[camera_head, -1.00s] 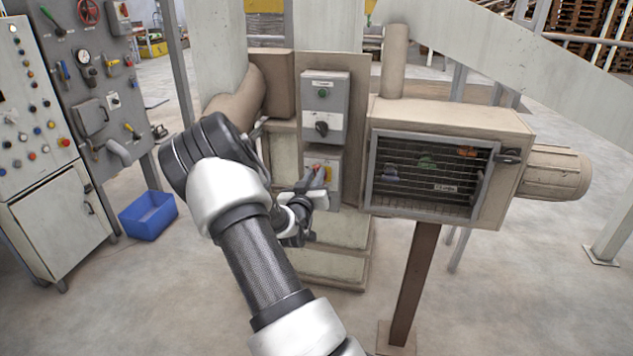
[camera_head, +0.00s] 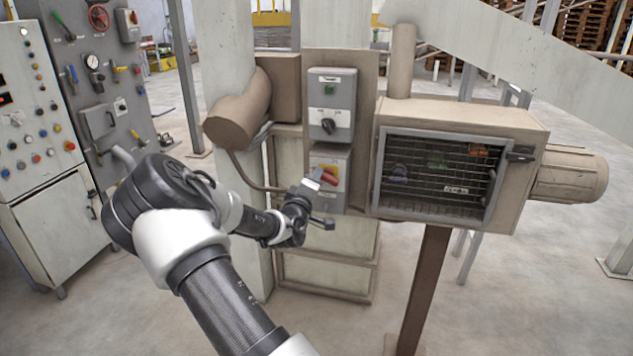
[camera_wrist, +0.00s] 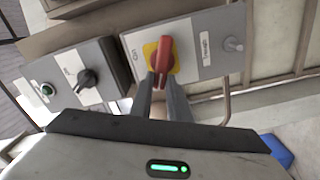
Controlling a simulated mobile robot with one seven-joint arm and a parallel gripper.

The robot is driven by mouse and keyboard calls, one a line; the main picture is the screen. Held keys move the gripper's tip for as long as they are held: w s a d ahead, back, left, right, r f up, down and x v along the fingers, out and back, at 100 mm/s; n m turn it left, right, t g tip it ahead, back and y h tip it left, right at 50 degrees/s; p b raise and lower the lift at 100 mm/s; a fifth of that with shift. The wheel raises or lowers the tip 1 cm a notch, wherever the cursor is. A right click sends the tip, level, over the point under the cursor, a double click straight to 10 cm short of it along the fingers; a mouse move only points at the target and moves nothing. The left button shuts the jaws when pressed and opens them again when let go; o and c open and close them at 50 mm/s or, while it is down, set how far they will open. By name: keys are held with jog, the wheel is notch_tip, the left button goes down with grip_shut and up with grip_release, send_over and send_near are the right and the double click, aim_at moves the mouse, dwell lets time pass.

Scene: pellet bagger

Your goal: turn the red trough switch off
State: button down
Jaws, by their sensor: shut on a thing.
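The red trough switch (camera_wrist: 163,58) is a red rotary handle on a yellow plate, on the front of a grey box (camera_wrist: 207,38). In the wrist view the two fingertips of my gripper (camera_wrist: 161,80) are on either side of the handle's lower end, and my gripper is shut on it. In the head view the red handle (camera_head: 329,177) shows on the lower grey box, with my gripper (camera_head: 315,182) against it from the left. The fingers and wrist hide part of the box there. The handle looks tilted in the head view.
Above is another grey box with a black knob (camera_head: 328,126) and a green button (camera_head: 329,90). A mesh-fronted cabinet (camera_head: 440,178) stands close on the right. A pipe (camera_head: 250,172) curves behind my arm. A control panel (camera_head: 40,150) stands at the left.

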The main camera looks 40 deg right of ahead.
jog(key=shift+w+a+f+n+b, duration=0.15)
jog(key=shift+n+b, duration=0.1)
jog(key=shift+n, duration=0.5)
jog(key=shift+s+d+f+n+b, duration=0.1)
jog(key=shift+f+n+b, duration=0.1)
jog(key=shift+n, duration=0.5)
jog(key=shift+w+a+f+n+b, duration=0.1)
jog(key=shift+n+b, duration=0.15)
jog(key=shift+n, duration=0.5)
jog(key=c, duration=1.7)
grip_release()
jog(key=v, duration=1.7)
jog(key=shift+s, duration=0.3)
